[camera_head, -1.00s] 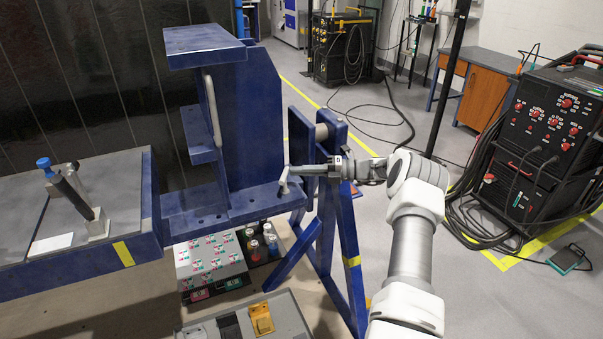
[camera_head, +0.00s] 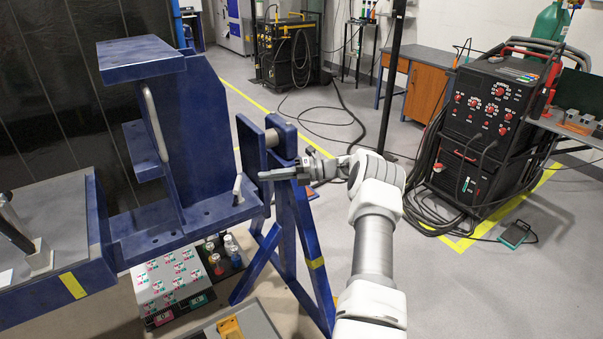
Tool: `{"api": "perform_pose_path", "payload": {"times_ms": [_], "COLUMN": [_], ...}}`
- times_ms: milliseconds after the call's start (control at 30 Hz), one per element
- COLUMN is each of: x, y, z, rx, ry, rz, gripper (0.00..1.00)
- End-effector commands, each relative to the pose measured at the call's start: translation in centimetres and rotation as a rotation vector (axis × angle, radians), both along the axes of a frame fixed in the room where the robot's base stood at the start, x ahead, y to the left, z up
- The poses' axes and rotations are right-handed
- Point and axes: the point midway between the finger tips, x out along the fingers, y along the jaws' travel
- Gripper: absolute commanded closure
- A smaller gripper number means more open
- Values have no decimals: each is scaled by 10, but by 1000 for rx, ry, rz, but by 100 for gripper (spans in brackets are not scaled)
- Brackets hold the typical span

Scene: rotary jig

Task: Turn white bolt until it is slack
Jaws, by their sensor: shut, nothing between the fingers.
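The white bolt (camera_head: 238,189) is a small bent white piece standing at the right end of the blue jig's lower ledge (camera_head: 190,222). My gripper (camera_head: 261,176) points left toward it from the right. Its fingers look closed together and hold nothing. A small gap shows between the fingertips and the bolt, so they appear apart. The picture is too small to show the bolt's thread or how tight it sits.
The blue jig has an upright plate with a long white handle (camera_head: 155,122) and a top shelf (camera_head: 140,58). A blue stand (camera_head: 305,235) with slanted legs is close under my gripper. A box with several bottles sits below.

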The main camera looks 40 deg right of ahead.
Motion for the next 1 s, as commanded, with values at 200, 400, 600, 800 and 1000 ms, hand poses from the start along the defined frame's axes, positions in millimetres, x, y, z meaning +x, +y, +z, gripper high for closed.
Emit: {"api": "perform_pose_path", "payload": {"times_ms": [200,400,600,800,1000], "x": [-28,-48,-58,-63,-64], "y": [-50,-85,-104,-111,-112], "z": [1,3,6,7,8], "rx": [-2,-1,-1,0,0], "ry": [-1,0,-1,1,1], "rz": [-4,-2,-1,0,0], "gripper": [100,100,100,100,100]}}
